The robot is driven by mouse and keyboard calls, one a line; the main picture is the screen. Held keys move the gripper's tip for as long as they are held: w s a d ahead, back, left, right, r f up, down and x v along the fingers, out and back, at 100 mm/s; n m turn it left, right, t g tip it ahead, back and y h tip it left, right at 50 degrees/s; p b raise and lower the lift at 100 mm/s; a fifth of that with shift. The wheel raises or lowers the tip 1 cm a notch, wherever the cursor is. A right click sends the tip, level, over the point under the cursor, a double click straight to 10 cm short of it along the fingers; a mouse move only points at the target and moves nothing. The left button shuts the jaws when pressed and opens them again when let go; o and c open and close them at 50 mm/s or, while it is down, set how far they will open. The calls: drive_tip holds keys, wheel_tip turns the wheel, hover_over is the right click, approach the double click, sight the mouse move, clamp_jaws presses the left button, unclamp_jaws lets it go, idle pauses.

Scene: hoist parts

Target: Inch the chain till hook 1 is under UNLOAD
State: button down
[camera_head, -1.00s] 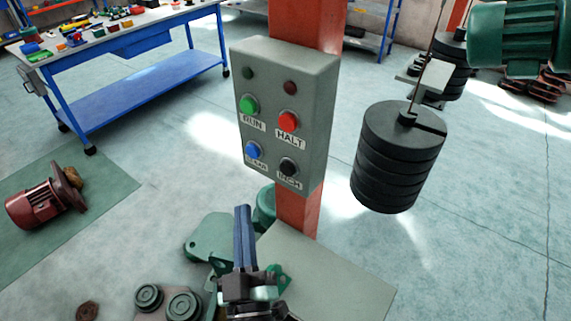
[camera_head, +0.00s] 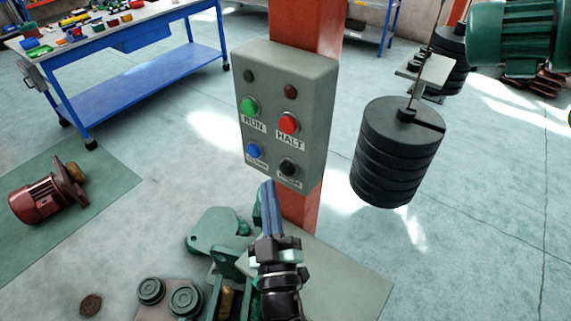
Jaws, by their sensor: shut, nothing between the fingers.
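A grey control box (camera_head: 285,115) is fixed to an orange post. It has a green RUN button (camera_head: 249,106), a red HALT button (camera_head: 289,123), a blue button (camera_head: 254,151) with a blurred label, and a black button (camera_head: 288,168) labelled INCH, its label now blurred. Both small lamps above the buttons look dark. My gripper (camera_head: 267,186) is shut and empty, its blue fingers pointing up just below the box, left of and below the black button. The fingers look apart from the button. No hook number or UNLOAD sign can be read here.
A stack of black weights (camera_head: 398,152) hangs right of the box, with a green motor (camera_head: 515,38) at the upper right. Green castings (camera_head: 215,232) lie below the box. A red motor (camera_head: 45,192) lies on a mat at left. A blue workbench (camera_head: 140,80) stands behind.

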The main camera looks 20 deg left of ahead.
sight(287, 169)
drive_tip(key=shift+w+d, duration=0.2)
drive_tip(key=shift+w, duration=0.3)
drive_tip(key=shift+w+d, duration=0.15)
drive_tip(key=shift+w, duration=0.3)
idle(1.4)
drive_tip(key=shift+w+d+p, duration=0.15)
drive_tip(key=shift+w+p, duration=0.25)
